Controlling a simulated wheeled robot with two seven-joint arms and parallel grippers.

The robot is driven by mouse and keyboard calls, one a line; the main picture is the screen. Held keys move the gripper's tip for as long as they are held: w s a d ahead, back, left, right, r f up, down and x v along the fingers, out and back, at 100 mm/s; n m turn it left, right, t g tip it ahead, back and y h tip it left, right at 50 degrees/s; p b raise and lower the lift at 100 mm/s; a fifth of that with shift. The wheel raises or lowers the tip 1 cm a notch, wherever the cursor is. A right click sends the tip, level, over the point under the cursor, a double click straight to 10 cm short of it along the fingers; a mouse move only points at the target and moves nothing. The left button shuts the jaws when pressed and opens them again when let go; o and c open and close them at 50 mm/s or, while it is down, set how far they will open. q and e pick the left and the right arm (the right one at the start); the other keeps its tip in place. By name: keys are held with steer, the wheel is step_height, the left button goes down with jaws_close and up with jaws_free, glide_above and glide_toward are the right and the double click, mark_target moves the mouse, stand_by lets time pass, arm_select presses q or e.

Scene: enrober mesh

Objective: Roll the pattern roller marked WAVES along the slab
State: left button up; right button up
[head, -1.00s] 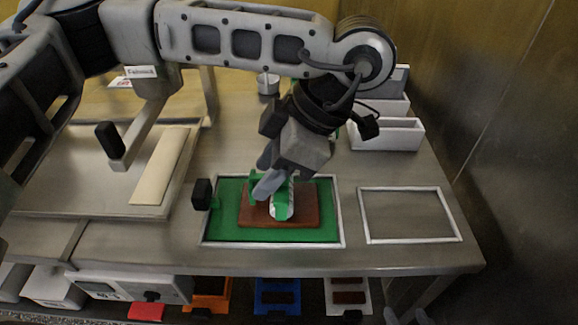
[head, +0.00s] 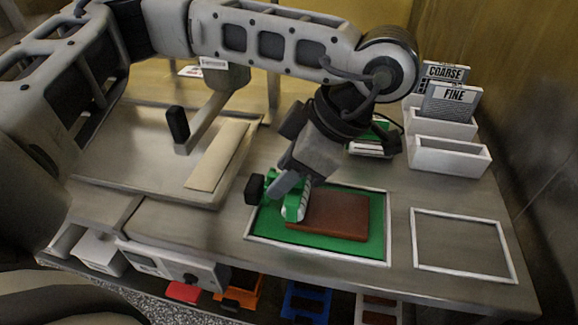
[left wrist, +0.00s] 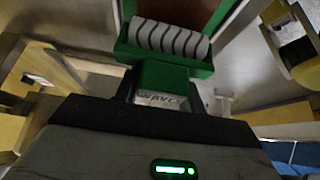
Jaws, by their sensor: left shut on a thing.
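The brown slab (head: 330,215) lies on a green mat (head: 376,250) inside a pale frame. My left gripper (head: 285,188) is shut on the green holder of a pattern roller (head: 293,205), at the slab's left end. In the left wrist view the roller (left wrist: 172,40) is grey-white with dark wavy lines, and its holder bears a partly readable label like WAVES (left wrist: 160,98). The brown slab (left wrist: 185,8) shows just beyond it. I cannot tell whether the roller touches the slab. My right gripper is not in view.
Another green-and-white roller (head: 370,148) lies at the back, beside white bins (head: 450,156) holding COARSE and FINE plates. An empty frame (head: 463,243) lies at right. A metal tray with a pale strip (head: 217,156) is at left.

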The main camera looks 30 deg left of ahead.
arm_select(q)
steer(key=shift+f+b, duration=0.35)
steer(key=shift+f, duration=0.05)
stand_by(0.9)
steer(key=shift+w+d+b, duration=0.1)
steer(key=shift+w+d, duration=0.35)
steer(key=shift+d, duration=1.15)
steer(key=shift+w+d+b, duration=0.15)
steer(key=shift+w+d, duration=0.35)
steer(key=shift+d, duration=1.05)
steer(key=shift+w+d+b, duration=0.1)
steer(key=shift+w+d, duration=0.35)
steer(key=shift+d, duration=1.15)
stand_by(1.6)
steer(key=shift+r, duration=0.15)
stand_by(0.3)
